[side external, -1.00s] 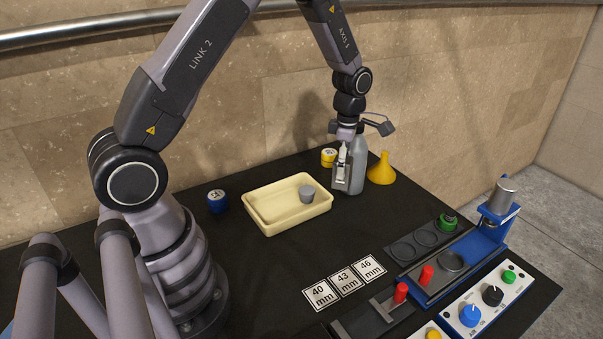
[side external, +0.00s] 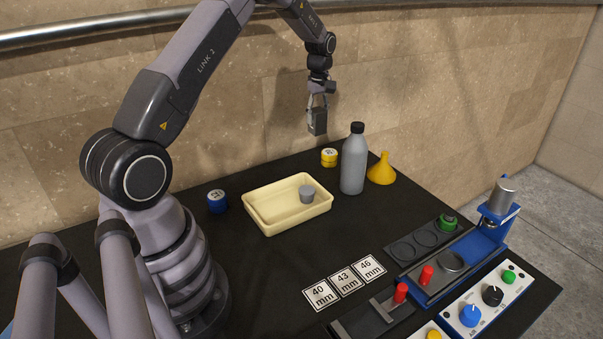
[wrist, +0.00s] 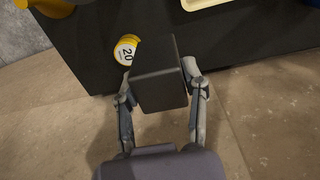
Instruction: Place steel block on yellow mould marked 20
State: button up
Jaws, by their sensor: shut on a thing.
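My gripper (side external: 318,101) is shut on a dark grey steel block (side external: 317,122) and holds it in the air above the back of the table. In the wrist view the block (wrist: 160,82) sits between the two fingers of my gripper (wrist: 161,92). The yellow mould (side external: 329,157) stands on the table near its back edge, below and slightly right of the block. In the wrist view the mould (wrist: 127,49) shows the number 20, and the block hides part of its right side.
A grey bottle (side external: 354,163) and a yellow funnel (side external: 381,170) stand right of the mould. The press (side external: 495,215) is at the right.

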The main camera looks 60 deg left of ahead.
jog(key=w+a+f, duration=0.1)
jog(key=w+f, duration=0.1)
jog(key=w+a+f, duration=0.1)
jog(key=w+f, duration=0.1)
jog(key=w+a+f, duration=0.1)
jog(key=w+f, duration=0.1)
jog(key=shift+w+a+f, duration=0.1)
jog(key=shift+w, duration=0.3)
jog(key=shift+w+a+f, duration=0.2)
jog(key=shift+w+f, duration=0.25)
jog(key=shift+f, duration=1.55)
jog(key=shift+f, duration=0.15)
jog(key=o, duration=1.2)
jog(key=shift+s+f, duration=0.1)
